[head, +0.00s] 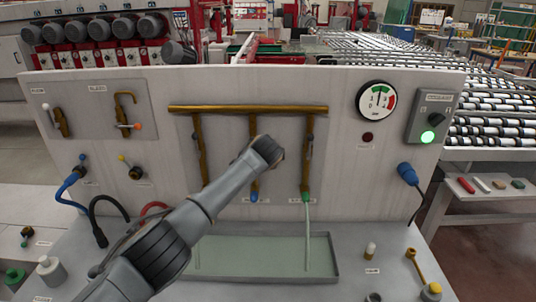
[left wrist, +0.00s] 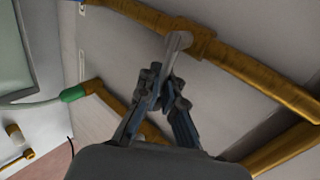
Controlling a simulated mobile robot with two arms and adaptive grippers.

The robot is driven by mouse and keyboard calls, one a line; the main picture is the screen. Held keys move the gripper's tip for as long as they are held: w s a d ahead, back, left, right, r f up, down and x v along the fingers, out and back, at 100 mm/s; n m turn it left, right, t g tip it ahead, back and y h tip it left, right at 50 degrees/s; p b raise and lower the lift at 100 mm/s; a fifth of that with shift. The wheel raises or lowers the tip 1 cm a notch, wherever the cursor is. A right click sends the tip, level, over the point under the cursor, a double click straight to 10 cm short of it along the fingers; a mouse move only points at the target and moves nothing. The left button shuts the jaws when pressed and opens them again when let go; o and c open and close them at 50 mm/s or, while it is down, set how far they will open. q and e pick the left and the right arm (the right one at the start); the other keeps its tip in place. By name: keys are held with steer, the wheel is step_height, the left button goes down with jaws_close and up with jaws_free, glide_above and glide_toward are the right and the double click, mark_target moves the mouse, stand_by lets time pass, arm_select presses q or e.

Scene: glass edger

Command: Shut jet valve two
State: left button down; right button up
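The middle brass drop pipe (head: 254,130) hangs from a brass manifold (head: 245,108) on the grey panel and ends in a blue nozzle (head: 254,197). I take its valve to be jet valve two; my wrist hides it in the head view. In the left wrist view a grey lever (left wrist: 178,45) sticks out from a brass valve body (left wrist: 205,43), seemingly across the pipe. My left gripper (left wrist: 165,75) has its fingers closed in around the lever's free end. My right gripper is not in view.
The left pipe (head: 200,150) and right pipe (head: 307,150) stand close on either side. The right one has a green nozzle (head: 305,196) with a pale stream or tube below. A shallow tray (head: 333,262) lies beneath. A gauge (head: 376,101) and switch box (head: 430,117) sit at right.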

arm_select(q)
steer(key=shift+s+d+f, duration=0.1)
steer(key=shift+f, duration=0.15)
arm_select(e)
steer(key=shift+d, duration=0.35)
arm_select(q)
steer(key=c, duration=1.5)
jaws_free()
steer(key=shift+s+r, duration=0.1)
steer(key=shift+r, duration=0.05)
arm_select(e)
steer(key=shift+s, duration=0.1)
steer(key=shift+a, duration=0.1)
arm_select(q)
steer(key=v, duration=1.2)
steer(key=shift+d, duration=0.2)
